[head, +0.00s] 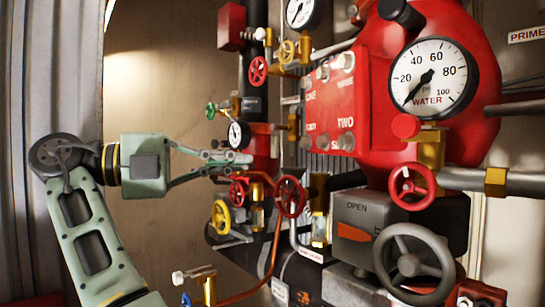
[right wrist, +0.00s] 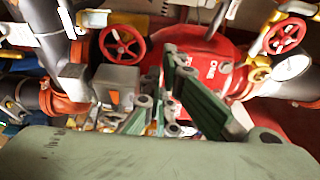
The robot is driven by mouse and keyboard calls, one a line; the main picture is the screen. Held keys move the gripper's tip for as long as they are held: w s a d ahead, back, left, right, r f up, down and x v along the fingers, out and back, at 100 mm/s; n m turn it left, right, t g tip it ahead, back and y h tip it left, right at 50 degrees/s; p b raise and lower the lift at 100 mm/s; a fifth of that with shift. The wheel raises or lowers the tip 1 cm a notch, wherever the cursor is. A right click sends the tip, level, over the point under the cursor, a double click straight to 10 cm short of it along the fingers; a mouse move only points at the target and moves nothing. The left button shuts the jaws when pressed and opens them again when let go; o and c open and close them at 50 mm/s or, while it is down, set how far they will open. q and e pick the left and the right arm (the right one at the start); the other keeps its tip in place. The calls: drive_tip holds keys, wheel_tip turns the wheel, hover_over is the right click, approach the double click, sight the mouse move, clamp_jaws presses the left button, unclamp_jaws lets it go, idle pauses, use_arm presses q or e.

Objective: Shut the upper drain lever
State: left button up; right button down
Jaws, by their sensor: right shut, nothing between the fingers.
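I cannot tell which fitting is the upper drain lever.
A big red housing with a water gauge (head: 432,76) fills the right. A grey handwheel (head: 412,263) stands at the lower right. A brass valve (head: 205,286) is at the bottom. The brown wall (head: 165,40) leaves free room above my arm.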

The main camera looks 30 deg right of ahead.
sight(282, 177)
drive_tip(key=p+x, duration=0.2)
drive_tip(key=x, duration=0.8)
drive_tip(key=shift+d+r, duration=0.1)
drive_tip(key=shift+r, duration=0.1)
drive_tip(key=shift+w+r+p, duration=0.1)
drive_tip(key=shift+w+p, duration=1.1)
drive_tip(key=shift+w, duration=0.05)
drive_tip(key=shift+w+a+f+p, duration=0.15)
drive_tip(key=shift+w+p, duration=0.1)
drive_tip(key=shift+w, duration=0.15)
drive_tip(key=shift+w+a+f+p, duration=0.1)
drive_tip(key=shift+w+a+p, duration=0.1)
drive_tip(key=shift+w, duration=0.25)
use_arm(q)
wheel_tip(282, 177, up, 5)
drive_tip(key=shift+r, duration=0.15)
use_arm(e)
drive_tip(key=shift+d, duration=0.15)
drive_tip(key=shift+d+f, duration=0.1)
drive_tip(key=shift+d, duration=0.05)
